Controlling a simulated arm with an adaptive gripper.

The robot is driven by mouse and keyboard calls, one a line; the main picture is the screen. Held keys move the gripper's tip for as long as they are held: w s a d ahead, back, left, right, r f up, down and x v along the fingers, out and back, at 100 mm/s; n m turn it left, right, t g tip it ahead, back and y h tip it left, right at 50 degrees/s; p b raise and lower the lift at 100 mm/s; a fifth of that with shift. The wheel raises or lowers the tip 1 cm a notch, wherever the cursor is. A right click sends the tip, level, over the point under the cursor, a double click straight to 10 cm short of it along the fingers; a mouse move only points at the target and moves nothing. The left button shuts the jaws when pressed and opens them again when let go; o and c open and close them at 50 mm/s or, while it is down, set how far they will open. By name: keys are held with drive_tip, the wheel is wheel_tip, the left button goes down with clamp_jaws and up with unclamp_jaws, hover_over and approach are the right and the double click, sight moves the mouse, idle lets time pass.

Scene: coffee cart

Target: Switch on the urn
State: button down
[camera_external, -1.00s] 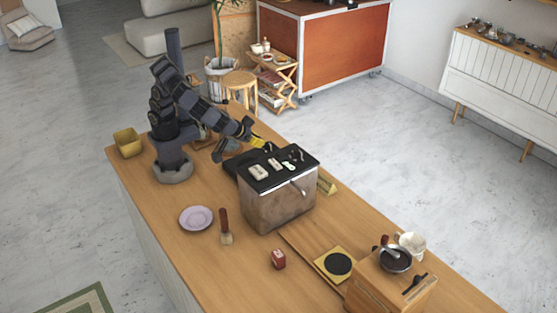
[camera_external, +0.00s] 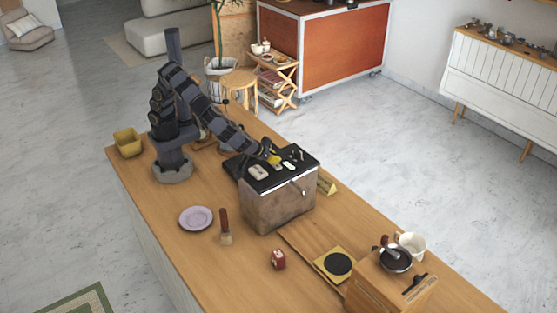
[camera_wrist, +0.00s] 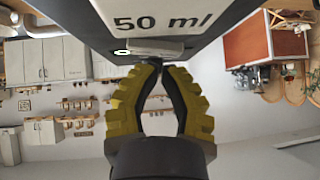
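The boxy machine with brown-grey metal sides (camera_external: 280,205) stands on the wooden counter; I take it to be the urn. Its black top (camera_external: 262,184) carries pale controls, one a pale block (camera_external: 258,173) near the left edge. A small lever (camera_external: 298,189) sticks out at its front. My gripper (camera_external: 273,160) is low over the back part of the top. In the wrist view my yellow-padded gripper (camera_wrist: 160,68) has its fingertips together, with nothing seen held. A pale label reading "50 ml" (camera_wrist: 160,20) and a pale tab (camera_wrist: 155,47) are just beyond the tips. Contact cannot be told.
A scale-like plate (camera_external: 320,268), a grinder (camera_external: 385,290) and a white cup (camera_external: 412,243) stand at the right.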

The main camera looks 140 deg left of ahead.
drive_tip(key=shift+f, duration=0.25)
